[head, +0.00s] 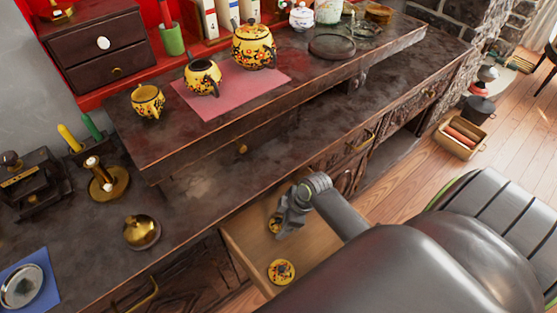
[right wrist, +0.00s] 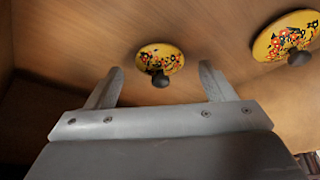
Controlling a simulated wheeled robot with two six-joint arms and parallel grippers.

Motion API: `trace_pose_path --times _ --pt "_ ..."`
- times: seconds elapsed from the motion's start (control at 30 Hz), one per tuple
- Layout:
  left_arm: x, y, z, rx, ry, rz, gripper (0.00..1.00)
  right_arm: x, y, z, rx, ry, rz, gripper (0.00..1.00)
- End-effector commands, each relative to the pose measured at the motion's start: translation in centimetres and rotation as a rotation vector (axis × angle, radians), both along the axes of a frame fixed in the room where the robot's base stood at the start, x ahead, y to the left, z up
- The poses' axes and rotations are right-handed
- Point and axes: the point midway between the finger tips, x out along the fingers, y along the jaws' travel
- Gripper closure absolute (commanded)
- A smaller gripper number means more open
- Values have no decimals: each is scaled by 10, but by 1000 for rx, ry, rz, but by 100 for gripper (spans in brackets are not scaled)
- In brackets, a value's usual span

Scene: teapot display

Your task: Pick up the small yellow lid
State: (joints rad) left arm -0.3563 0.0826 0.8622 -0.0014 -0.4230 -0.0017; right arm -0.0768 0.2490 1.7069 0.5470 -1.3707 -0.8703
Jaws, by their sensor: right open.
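The small yellow lid (right wrist: 150,52) with painted flowers and a dark knob lies on the floor of an open wooden drawer (head: 240,240). In the head view the small lid (head: 273,226) is partly hidden by my right gripper (head: 281,231). A larger yellow lid (head: 281,272) lies nearer in the same drawer; it also shows at the right of the right wrist view (right wrist: 272,44). My right gripper is open over the drawer. In the right wrist view the small lid appears between its fingertips (right wrist: 160,72), with no visible contact. My left gripper is out of view.
A yellow teapot (head: 254,48), a smaller pot (head: 202,78) and a yellow cup (head: 148,101) stand on the raised shelf, the two pots on a pink cloth (head: 255,88). A brass bell-like object (head: 141,232) sits on the dark counter. The drawer walls surround the lids.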

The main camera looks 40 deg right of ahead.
Motion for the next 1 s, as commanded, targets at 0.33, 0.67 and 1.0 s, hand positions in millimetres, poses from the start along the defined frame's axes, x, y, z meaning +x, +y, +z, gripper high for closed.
trace_pose_path --times 0.33,0.67,1.0 --pt "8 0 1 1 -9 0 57 5 5 -15 -1 -1 1 24" --pt "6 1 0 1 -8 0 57 4 5 -15 -1 -1 1 60" --pt "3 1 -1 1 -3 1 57 4 5 -15 -1 -1 1 71"
